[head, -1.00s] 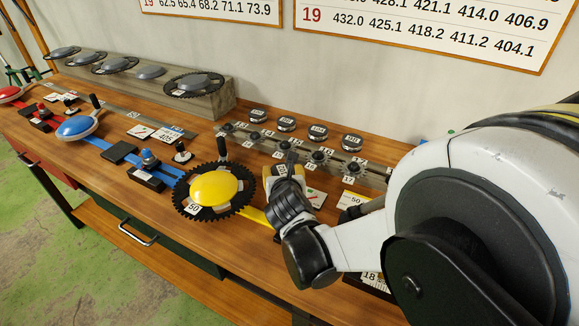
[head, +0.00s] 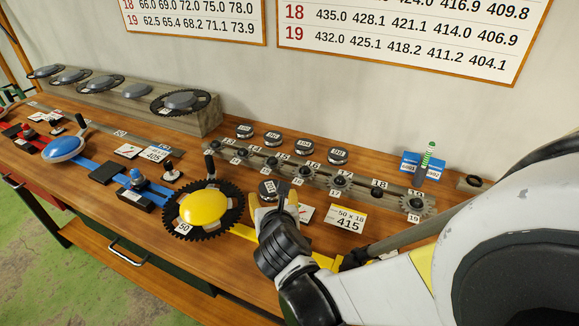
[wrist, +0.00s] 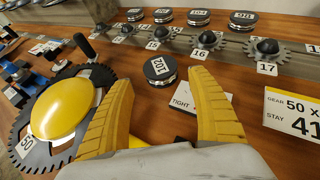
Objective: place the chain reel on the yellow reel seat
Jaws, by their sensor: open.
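The chain reel, a dark round tin with a white top marked 102 (wrist: 160,69), sits upright beyond my fingertips in the wrist view. It also shows in the head view (head: 268,188), just right of the large yellow-capped chainring (head: 204,207). My gripper (head: 271,200) is open, its two yellow fingers (wrist: 163,82) spread with the reel in line with the gap. The reel looks clear of both fingers. A yellow bar (head: 240,232) runs right from the chainring behind my gripper.
Similar tins (head: 305,147) stand in a row at the back. Several sprockets (head: 341,180) sit on a grey rail before them. A card marked 415 (head: 348,217) stands to the right. The chainring's upright black handle (head: 209,165) is close left of the reel.

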